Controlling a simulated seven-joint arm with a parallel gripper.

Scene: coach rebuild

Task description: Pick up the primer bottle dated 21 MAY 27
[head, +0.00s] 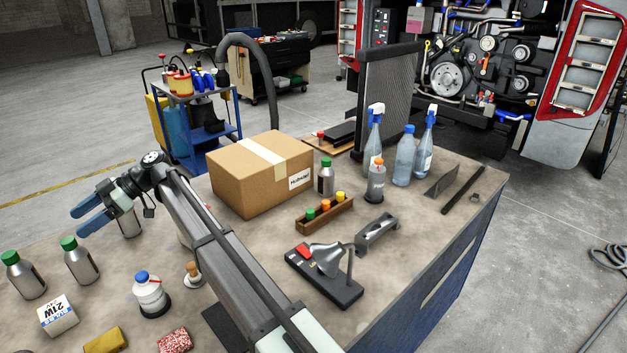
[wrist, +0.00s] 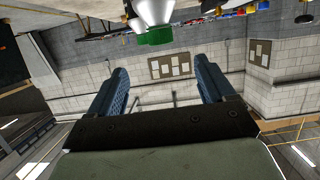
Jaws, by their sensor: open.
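Several metal-grey bottles with green caps stand on the bench: one at the far left (head: 28,278), one beside it (head: 80,264), and one by the cardboard box (head: 326,180). Another grey bottle (head: 130,224) is partly hidden behind my wrist. No date is readable on any of them, so I cannot tell which is dated 21 MAY 27. My gripper (head: 79,219) is open and empty, above the left part of the bench and pointing left. In the wrist view a green cap (wrist: 155,37) on a pale bottle shows at the top, beyond my blue fingers (wrist: 160,85).
A cardboard box (head: 255,178) stands behind my arm. A white bottle with a blue cap (head: 149,294), a bulb box (head: 58,315) and a yellow sponge (head: 104,340) are at front left.

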